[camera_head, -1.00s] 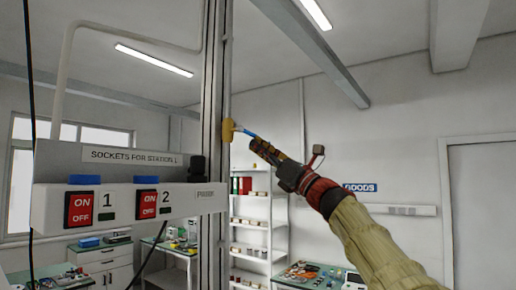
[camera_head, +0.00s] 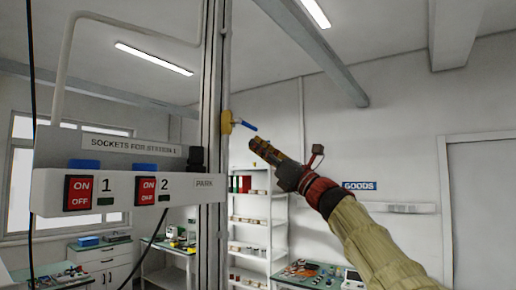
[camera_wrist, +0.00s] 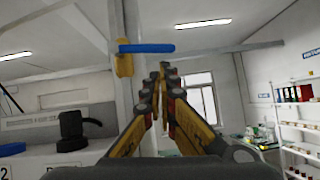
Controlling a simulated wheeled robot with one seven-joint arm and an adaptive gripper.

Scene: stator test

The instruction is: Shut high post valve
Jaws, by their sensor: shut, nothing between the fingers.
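The high valve has a yellow body (camera_head: 227,122) on the upright metal post (camera_head: 213,120) and a blue lever (camera_head: 247,126). The lever sticks out to the right of the post, sloping slightly down in the head view. In the wrist view, the yellow body (camera_wrist: 124,66) is left of the fingers, and the blue lever (camera_wrist: 147,48) lies almost level, crosswise to the post, above the fingertips. My gripper (camera_head: 255,144) is shut and empty, just below and right of the lever's free end. A small gap shows between them. In the wrist view its fingertips (camera_wrist: 162,72) meet.
A socket box (camera_head: 120,190) with red ON/OFF switches is left of the post, below the valve. White shelves (camera_head: 249,230) and benches stand farther back. The air right of the valve is clear except for my arm.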

